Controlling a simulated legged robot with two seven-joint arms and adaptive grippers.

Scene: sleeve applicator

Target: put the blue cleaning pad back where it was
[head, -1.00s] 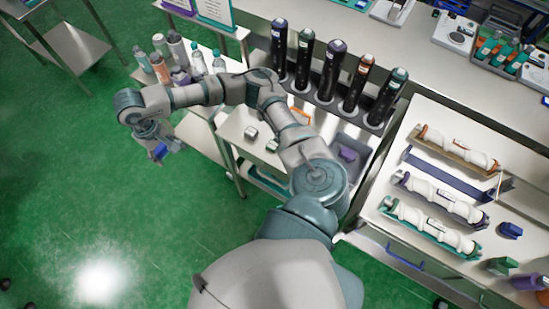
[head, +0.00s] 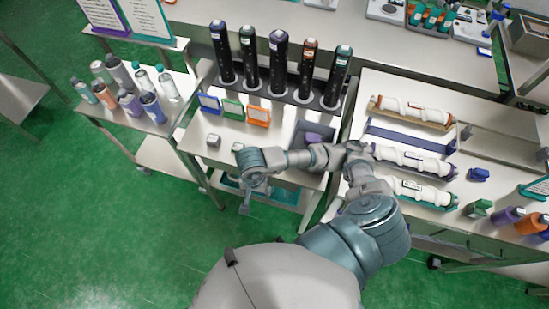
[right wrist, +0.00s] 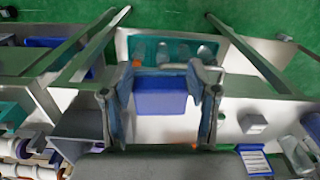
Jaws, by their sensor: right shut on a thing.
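My right gripper (head: 245,208) hangs in front of the small steel table, below its front edge in the head view. In the right wrist view the right gripper (right wrist: 161,78) is shut on the blue cleaning pad (right wrist: 160,97), a plain blue block between the two fingers. In the head view the pad is hard to make out at the fingers. My left gripper is not in view.
Sleeve tubes stand in a rack (head: 275,97) behind the blue, green and orange cards (head: 258,116). A grey bin (head: 298,132) holds a purple piece. Bottles (head: 153,108) crowd the left table. A blue block (head: 479,174) lies on the right table.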

